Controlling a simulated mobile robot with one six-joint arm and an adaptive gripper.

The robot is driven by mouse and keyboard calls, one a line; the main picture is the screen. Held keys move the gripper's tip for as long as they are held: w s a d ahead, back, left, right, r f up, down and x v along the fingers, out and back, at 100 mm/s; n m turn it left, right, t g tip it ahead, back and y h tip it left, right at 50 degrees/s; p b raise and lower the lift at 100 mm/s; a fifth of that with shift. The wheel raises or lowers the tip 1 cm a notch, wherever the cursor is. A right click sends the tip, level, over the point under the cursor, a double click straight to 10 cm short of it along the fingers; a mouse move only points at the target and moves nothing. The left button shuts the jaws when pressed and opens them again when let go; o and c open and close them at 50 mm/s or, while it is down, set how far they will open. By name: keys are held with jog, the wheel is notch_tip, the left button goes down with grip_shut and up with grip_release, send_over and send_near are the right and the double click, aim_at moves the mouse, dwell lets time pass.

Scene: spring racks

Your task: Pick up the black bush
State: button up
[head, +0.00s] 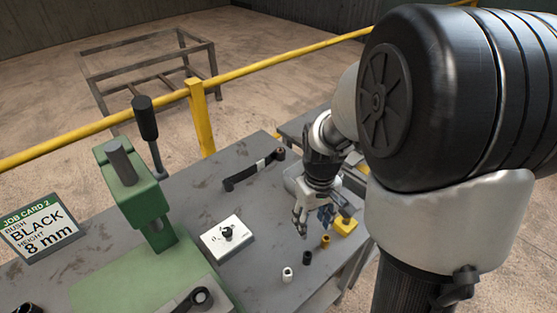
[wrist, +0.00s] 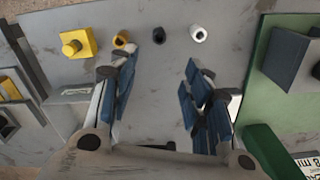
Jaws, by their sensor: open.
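The black bush (head: 307,258) is a small dark cylinder on the grey bench, between a white bush (head: 287,274) and a brass-coloured bush (head: 325,240). In the wrist view the black bush (wrist: 158,35) is at the top middle, with the white bush (wrist: 198,34) to its right and the brass bush (wrist: 121,40) to its left. My gripper (head: 311,222) is open and empty above the bench. In the wrist view my gripper (wrist: 160,68) has its blue-padded fingers spread, with the black bush ahead, beyond the fingertips.
A yellow block (head: 345,228) stands at the end of the row of bushes. A green press (head: 132,190), a white plate (head: 215,241) with a black part and a dark link (head: 245,176) are on the bench. The job card (head: 38,232) reads black, 8 mm.

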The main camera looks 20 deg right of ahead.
jog(key=b, duration=0.4)
send_over(308, 255)
jog(key=f, duration=1.2)
jog(key=shift+s+a, duration=0.35)
jog(key=shift+s, duration=0.05)
jog(key=shift+d+f+b, duration=0.1)
jog(key=shift+f+b, duration=1.4)
jog(key=shift+f, duration=1.5)
jog(key=shift+r, duration=0.1)
jog(key=c, duration=0.9)
jog(key=shift+r, duration=0.1)
